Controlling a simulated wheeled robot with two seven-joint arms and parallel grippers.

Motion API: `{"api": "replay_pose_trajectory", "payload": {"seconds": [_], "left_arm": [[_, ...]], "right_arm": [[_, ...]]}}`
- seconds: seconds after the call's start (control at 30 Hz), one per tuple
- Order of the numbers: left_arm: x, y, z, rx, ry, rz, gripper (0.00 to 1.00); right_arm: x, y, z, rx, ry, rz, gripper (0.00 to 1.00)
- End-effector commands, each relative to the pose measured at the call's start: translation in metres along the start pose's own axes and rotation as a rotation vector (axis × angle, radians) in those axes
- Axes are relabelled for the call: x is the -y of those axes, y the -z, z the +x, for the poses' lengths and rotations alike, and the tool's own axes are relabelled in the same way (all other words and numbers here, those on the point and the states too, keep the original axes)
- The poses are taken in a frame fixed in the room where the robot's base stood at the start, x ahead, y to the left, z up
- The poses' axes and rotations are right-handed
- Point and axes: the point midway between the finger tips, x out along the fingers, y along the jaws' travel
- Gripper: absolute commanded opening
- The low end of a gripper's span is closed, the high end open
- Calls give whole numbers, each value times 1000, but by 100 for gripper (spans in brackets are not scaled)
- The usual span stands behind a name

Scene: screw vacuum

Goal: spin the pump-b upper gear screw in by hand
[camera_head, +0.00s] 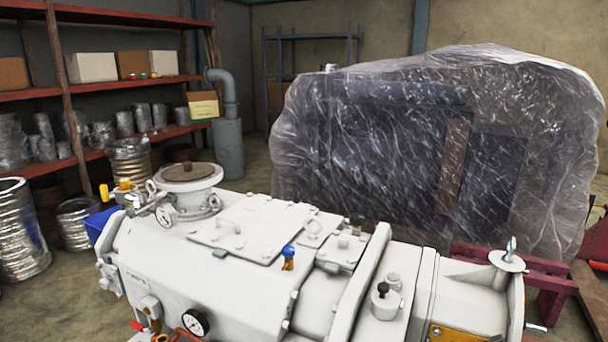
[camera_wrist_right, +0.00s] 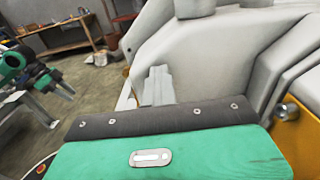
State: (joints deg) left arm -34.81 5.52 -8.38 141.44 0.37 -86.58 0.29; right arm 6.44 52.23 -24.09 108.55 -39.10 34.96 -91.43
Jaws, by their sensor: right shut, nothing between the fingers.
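A large white pump (camera_head: 230,260) fills the lower part of the head view. An orange-yellow plate (camera_head: 452,334) shows on its near right side, cut off by the picture's bottom edge. In the right wrist view, an orange part (camera_wrist_right: 300,135) lies at the right edge, with a round silver screw-like piece (camera_wrist_right: 288,109) beside it. I cannot tell whether this is the upper gear screw. My right gripper (camera_wrist_right: 156,82) is shut and empty, beside the pale pump body and left of the silver piece. A green and black gripper, apparently my left (camera_wrist_right: 55,88), is at the far left, apart from the pump; its opening is unclear.
A plastic-wrapped machine (camera_head: 440,150) stands behind the pump. Red shelves (camera_head: 100,87) with boxes and cans are at the left.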

Motion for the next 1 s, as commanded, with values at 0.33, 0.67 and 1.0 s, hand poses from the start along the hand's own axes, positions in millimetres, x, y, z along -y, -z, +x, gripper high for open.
{"api": "replay_pose_trajectory", "payload": {"seconds": [0.33, 0.67, 1.0], "left_arm": [[1, 4, -1, -13, 2, 0, 39], [1, 5, 3, -12, 2, -1, 39], [1, -3, 21, -11, 1, 0, 39]], "right_arm": [[-1, 6, -1, -9, -1, 5, 0], [3, -3, -1, -6, 0, 3, 0], [3, -2, -37, -5, 1, 2, 0]]}}
